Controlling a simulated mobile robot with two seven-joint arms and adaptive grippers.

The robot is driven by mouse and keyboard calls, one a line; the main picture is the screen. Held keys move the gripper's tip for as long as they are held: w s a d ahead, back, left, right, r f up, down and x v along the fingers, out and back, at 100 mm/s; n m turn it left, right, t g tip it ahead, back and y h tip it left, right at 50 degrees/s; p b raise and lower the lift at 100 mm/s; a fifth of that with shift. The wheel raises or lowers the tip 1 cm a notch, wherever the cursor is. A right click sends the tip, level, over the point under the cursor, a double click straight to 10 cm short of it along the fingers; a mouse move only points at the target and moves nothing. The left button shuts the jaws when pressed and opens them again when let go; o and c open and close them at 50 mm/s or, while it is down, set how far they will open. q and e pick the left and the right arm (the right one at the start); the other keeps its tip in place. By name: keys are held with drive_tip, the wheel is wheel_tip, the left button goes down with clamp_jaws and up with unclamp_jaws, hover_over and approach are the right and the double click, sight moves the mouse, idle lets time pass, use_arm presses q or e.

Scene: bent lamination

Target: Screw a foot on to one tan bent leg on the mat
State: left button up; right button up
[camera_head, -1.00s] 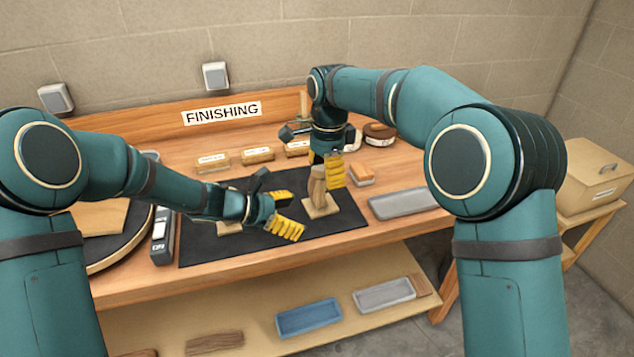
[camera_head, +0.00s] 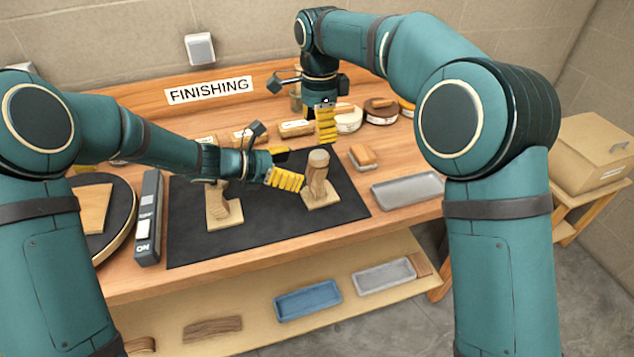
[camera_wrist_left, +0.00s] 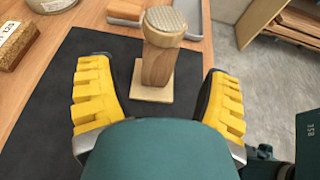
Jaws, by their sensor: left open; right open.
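Two tan bent legs stand on the black mat, each on a pale square plate. The right leg (camera_head: 315,185) carries a round foot (camera_head: 318,158) on its top. In the left wrist view the foot (camera_wrist_left: 165,22) has a grey textured face and sits on the leg (camera_wrist_left: 157,66). The left leg (camera_head: 221,205) is partly hidden by my left arm. My left gripper (camera_head: 291,167) is open just left of the right leg, which shows beyond and between its fingers in the wrist view (camera_wrist_left: 160,80). My right gripper (camera_head: 326,136) is open, behind and above the footed leg.
The mat (camera_head: 270,228) has bare room in front. A grey tray (camera_head: 408,190) and a sanding block (camera_head: 362,156) lie to the right. Round tins (camera_head: 380,112) stand behind. A dark round turntable (camera_head: 122,210) and a grey device (camera_head: 149,215) are at the left.

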sight(311, 168)
use_arm(q)
drive_tip(key=x, duration=0.6)
drive_tip(key=shift+w+d+f, duration=0.1)
drive_tip(key=shift+d+f, duration=0.05)
drive_tip(key=shift+d, duration=0.1)
clamp_jaws()
